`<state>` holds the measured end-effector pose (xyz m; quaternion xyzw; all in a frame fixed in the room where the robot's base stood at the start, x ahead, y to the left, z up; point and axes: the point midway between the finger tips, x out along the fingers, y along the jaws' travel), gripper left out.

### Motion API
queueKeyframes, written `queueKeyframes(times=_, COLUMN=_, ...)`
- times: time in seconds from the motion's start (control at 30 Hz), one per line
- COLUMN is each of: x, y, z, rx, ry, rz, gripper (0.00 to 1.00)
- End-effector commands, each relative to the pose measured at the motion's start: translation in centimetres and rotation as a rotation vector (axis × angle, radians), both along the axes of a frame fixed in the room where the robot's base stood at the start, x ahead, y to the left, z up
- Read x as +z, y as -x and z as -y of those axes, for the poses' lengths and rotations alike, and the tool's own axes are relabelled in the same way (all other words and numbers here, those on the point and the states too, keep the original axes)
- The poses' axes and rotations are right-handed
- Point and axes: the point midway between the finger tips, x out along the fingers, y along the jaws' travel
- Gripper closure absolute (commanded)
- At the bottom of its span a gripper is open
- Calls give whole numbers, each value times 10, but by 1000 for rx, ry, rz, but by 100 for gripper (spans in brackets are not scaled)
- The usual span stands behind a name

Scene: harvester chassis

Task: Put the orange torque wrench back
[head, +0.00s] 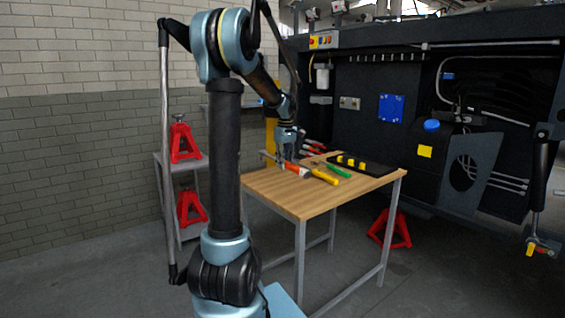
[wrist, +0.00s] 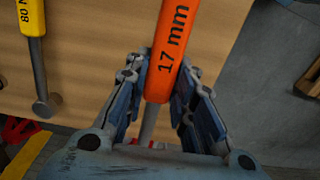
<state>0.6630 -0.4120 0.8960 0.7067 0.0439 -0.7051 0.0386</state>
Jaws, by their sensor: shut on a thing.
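The orange torque wrench, marked "17 mm", (wrist: 168,45) lies between the fingers of my gripper (wrist: 163,95) in the wrist view. My gripper is shut on its orange handle near the grey shaft, which runs down toward my palm. In the head view the orange wrench (head: 297,169) shows at the back left part of the wooden table, below my gripper (head: 285,160). Whether it touches the tabletop I cannot tell. A yellow-handled wrench (wrist: 33,20) lies to its left in the wrist view and also shows in the head view (head: 325,177).
The wooden table (head: 300,200) also holds a green-handled tool (head: 338,171) and a black tray (head: 375,168) with yellow items. Its front is clear. Red jack stands (head: 184,143) stand on a shelf at left. The dark harvester chassis (head: 365,75) rises behind the table.

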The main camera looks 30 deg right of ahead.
Motion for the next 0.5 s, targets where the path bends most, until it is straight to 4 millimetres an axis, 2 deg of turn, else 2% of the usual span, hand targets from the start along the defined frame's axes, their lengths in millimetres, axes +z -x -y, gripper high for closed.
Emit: queueKeyframes(times=0.5, x=-40, y=0, z=0, rx=0, ry=0, rz=0, gripper=100)
